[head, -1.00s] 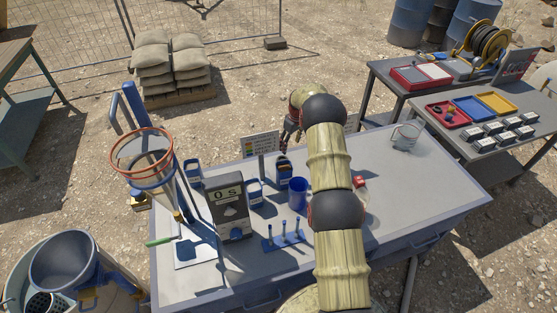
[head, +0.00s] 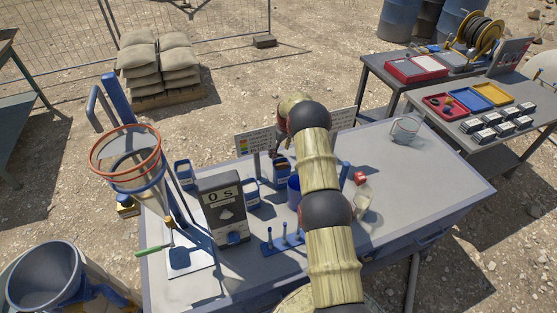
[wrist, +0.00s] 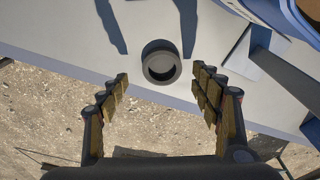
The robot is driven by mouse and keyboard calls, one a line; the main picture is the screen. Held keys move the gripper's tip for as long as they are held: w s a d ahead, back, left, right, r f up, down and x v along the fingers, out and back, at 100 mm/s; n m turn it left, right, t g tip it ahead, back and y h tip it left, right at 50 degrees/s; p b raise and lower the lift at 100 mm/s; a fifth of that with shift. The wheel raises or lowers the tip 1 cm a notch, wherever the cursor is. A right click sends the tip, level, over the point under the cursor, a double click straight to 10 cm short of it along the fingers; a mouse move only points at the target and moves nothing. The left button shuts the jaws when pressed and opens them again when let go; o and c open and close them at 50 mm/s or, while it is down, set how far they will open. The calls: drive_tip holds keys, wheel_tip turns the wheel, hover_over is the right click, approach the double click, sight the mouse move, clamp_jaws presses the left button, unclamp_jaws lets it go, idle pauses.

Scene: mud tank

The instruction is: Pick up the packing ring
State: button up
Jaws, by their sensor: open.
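In the wrist view a short dark grey hollow round piece (wrist: 150,72), which looks like the packing ring, sits on the pale table top (wrist: 60,30) near its edge. My gripper (wrist: 160,74) is open and empty. Its fingers are spread to the left and right of the ring in the picture, with clear gaps on both sides. Whether the fingertips are down at the ring's height I cannot tell. In the head view my gripper (head: 282,146) is mostly hidden behind my arm at the table's far side, and I cannot make out the ring there.
In the head view a funnel with an orange rim (head: 128,175), a display box (head: 222,218) and blue containers (head: 252,194) crowd the table's left.

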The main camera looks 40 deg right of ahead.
sight(279, 156)
wheel_tip(279, 156, down, 3)
drive_tip(key=shift+w+a+f, duration=0.1)
drive_tip(key=shift+a+f, duration=0.05)
drive_tip(key=shift+c, duration=1.1)
drive_tip(key=c, duration=0.7)
drive_tip(key=shift+c, duration=0.6)
